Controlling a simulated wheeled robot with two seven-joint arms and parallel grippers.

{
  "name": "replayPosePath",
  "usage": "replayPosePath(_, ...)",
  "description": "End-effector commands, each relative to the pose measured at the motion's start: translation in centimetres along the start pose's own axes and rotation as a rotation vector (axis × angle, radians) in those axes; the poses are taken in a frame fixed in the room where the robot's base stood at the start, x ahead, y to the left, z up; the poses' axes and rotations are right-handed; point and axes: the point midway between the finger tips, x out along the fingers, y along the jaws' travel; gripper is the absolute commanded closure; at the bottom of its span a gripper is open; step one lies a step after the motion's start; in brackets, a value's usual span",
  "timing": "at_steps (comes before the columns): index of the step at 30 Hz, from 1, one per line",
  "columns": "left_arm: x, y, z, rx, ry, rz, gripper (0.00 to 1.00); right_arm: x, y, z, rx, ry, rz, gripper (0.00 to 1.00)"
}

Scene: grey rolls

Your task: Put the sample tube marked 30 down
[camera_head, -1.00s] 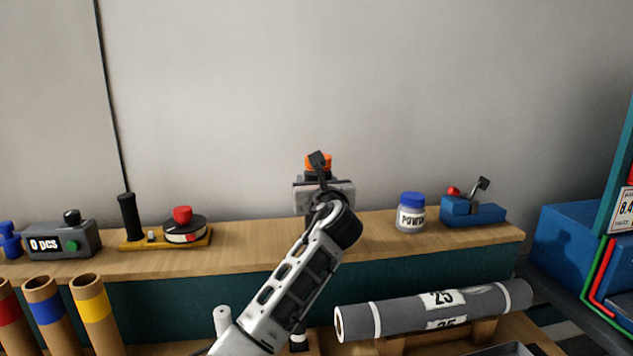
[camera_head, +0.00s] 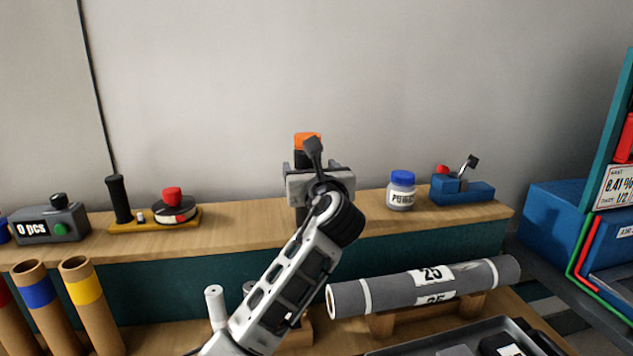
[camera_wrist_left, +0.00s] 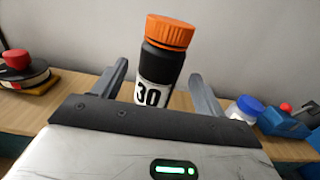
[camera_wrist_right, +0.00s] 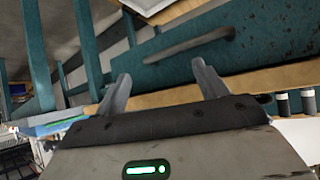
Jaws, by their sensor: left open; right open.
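The sample tube marked 30 (camera_wrist_left: 160,78) has a black body, a white label and an orange cap, and looks upright. In the head view its cap (camera_head: 307,139) rises behind my left gripper (camera_head: 312,172), above the wooden shelf. In the left wrist view the tube is between and beyond the fingers of my open left gripper (camera_wrist_left: 160,88), with a gap on each side. Its base is hidden by the gripper, so its contact with the shelf does not show. My right gripper (camera_wrist_right: 160,85) is open and empty, outside the head view.
On the shelf (camera_head: 245,235) stand a blue-lidded powder jar (camera_head: 401,192), a blue lever device (camera_head: 462,190), a yellow-based stand (camera_head: 155,217) and a grey counter (camera_head: 50,225). A grey roll marked 25 (camera_head: 400,289) lies in front. Bare shelf shows on both sides of the tube.

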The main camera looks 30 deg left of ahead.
Motion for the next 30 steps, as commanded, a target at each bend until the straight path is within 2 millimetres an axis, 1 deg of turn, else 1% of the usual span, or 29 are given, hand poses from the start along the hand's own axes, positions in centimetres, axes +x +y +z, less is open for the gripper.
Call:
replayPosePath(1, -1.2, 0.0, -0.1, -0.003, 0.000, -0.003, 0.28, 0.1, 0.0, 0.1, 0.000, 0.000, -0.001, 0.28)
replayPosePath(6, -4.4, 0.0, -0.1, -0.003, 0.000, -0.002, 0.28, 0.2, -0.1, 0.3, 0.001, -0.002, -0.004, 0.28)
replayPosePath(9, -5.6, 0.0, -0.1, -0.002, 0.001, -0.001, 0.28, 0.2, -0.2, 0.3, 0.001, -0.002, -0.005, 0.28)
replayPosePath(11, -6.1, 0.0, 0.0, -0.002, 0.001, -0.001, 0.28, 0.2, -0.2, 0.3, 0.001, -0.001, -0.005, 0.28)
replayPosePath(15, -6.6, 0.0, 0.0, -0.001, 0.001, 0.000, 0.28, 0.2, -0.2, 0.4, -0.001, -0.002, -0.006, 0.28)
replayPosePath(30, -6.5, 0.0, 0.0, -0.001, 0.001, 0.000, 0.28, 0.1, -0.2, 0.4, -0.002, -0.003, -0.006, 0.28)
